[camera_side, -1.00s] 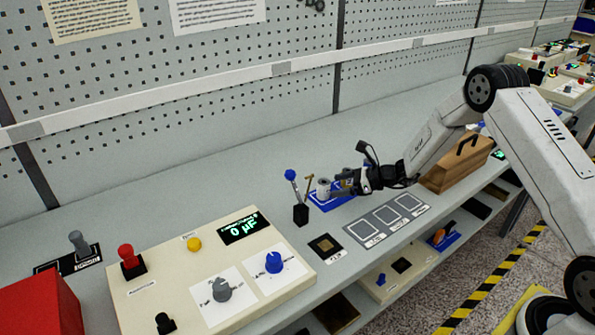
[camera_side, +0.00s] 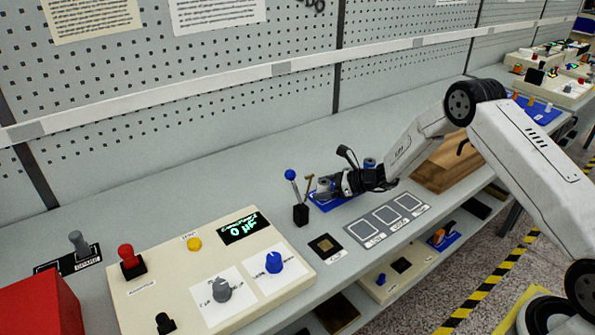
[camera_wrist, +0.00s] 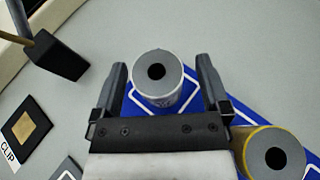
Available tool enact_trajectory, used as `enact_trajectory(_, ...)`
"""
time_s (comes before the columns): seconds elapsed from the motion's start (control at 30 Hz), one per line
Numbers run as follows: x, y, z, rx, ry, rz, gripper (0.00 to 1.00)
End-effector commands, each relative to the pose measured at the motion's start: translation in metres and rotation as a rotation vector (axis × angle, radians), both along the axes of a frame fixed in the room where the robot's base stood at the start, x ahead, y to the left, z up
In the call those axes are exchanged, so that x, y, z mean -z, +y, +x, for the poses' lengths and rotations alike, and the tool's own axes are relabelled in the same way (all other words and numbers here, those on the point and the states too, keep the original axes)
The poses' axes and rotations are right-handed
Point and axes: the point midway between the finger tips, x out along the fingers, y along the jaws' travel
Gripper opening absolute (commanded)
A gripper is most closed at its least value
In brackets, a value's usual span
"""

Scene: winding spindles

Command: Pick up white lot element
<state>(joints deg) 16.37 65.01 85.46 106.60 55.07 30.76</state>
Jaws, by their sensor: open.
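The white lot element (camera_wrist: 157,90) is a white cylinder with a grey top and a dark centre hole, standing on a blue tray with white markings (camera_wrist: 185,128). My gripper (camera_wrist: 161,78) is open in the wrist view, one finger on each side of the white element, with small gaps beside it. In the side view my gripper (camera_side: 338,186) is low over the blue tray (camera_side: 330,203), beside a grey-topped cylinder (camera_side: 323,187); the fingers partly hide it.
A yellow-rimmed cylinder (camera_wrist: 274,155) stands on the tray at the wrist view's lower right. A black block with a blue-knobbed lever (camera_side: 300,214) is left of the tray. A wooden box (camera_side: 447,163) stands to the right. Square marked pads (camera_side: 387,217) lie in front.

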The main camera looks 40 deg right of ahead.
Motion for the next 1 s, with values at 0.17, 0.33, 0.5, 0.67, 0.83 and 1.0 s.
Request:
enact_trajectory(0.17,0.000,0.000,0.000,0.000,0.000,0.000,0.77)
enact_trajectory(0.33,0.000,0.000,0.000,0.000,0.000,0.000,0.23)
enact_trajectory(0.5,0.000,0.000,0.000,0.000,-0.001,0.000,0.00)
enact_trajectory(0.67,-0.001,0.000,0.000,0.000,-0.001,0.000,0.00)
enact_trajectory(0.83,-0.004,0.000,0.000,0.000,-0.001,0.000,0.00)
enact_trajectory(1.0,-0.015,0.000,0.000,-0.001,-0.003,-0.001,0.00)
